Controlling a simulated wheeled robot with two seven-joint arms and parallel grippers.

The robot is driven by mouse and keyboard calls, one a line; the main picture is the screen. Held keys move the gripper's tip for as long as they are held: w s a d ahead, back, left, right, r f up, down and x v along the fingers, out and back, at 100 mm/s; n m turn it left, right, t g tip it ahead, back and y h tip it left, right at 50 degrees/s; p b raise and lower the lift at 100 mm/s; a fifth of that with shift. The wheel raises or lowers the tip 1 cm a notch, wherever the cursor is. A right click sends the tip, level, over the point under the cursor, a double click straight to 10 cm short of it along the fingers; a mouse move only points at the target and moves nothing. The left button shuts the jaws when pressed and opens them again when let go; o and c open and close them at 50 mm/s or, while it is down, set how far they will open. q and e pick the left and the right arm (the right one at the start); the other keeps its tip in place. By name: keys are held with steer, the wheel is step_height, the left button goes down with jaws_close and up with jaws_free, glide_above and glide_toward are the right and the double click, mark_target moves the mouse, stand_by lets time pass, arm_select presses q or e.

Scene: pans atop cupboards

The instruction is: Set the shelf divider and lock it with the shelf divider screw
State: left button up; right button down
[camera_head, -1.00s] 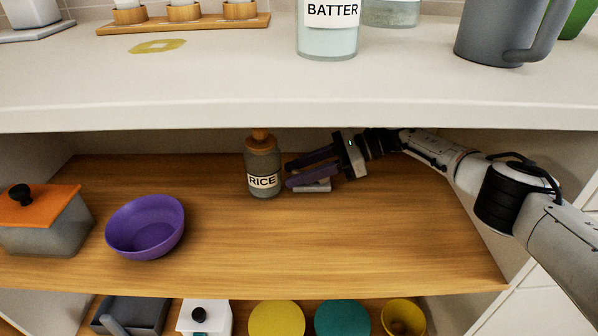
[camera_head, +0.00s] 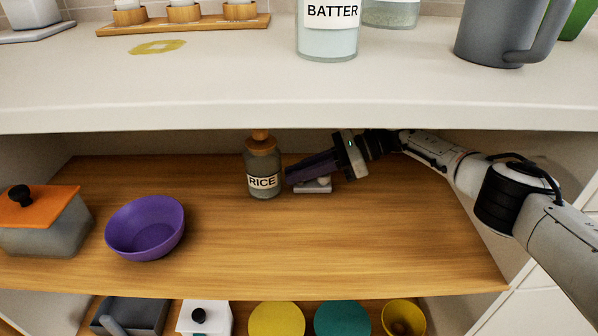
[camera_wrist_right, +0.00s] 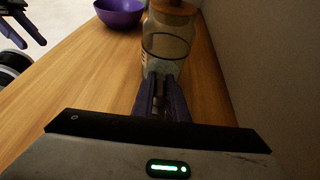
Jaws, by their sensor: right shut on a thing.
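My right gripper (camera_head: 290,177) reaches in from the right, low over the wooden shelf, its purple fingers closed together. A small white piece (camera_head: 312,189) with a flat base and a rounded top lies at the fingers, partly hidden by them. The fingers appear shut on it. I cannot tell whether it is the shelf divider screw or part of the divider. In the right wrist view the closed fingers (camera_wrist_right: 160,90) point at the rice jar. Dark parts of what looks like my left gripper (camera_wrist_right: 14,28) show at the upper left edge. No upright divider panel is recognisable.
The rice jar (camera_head: 263,169) stands just left of the right fingertips. A purple bowl (camera_head: 146,228) and an orange-lidded pot (camera_head: 43,222) stand further left. The white counter (camera_head: 230,90) overhangs the shelf. The shelf's front right (camera_head: 390,240) is clear.

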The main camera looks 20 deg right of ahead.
steer(key=shift+s+a, duration=0.1)
stand_by(0.6)
steer(key=c, duration=1.7)
jaws_free()
steer(key=v, duration=1)
steer(key=shift+r+p, duration=0.15)
steer(key=shift+p, duration=0.15)
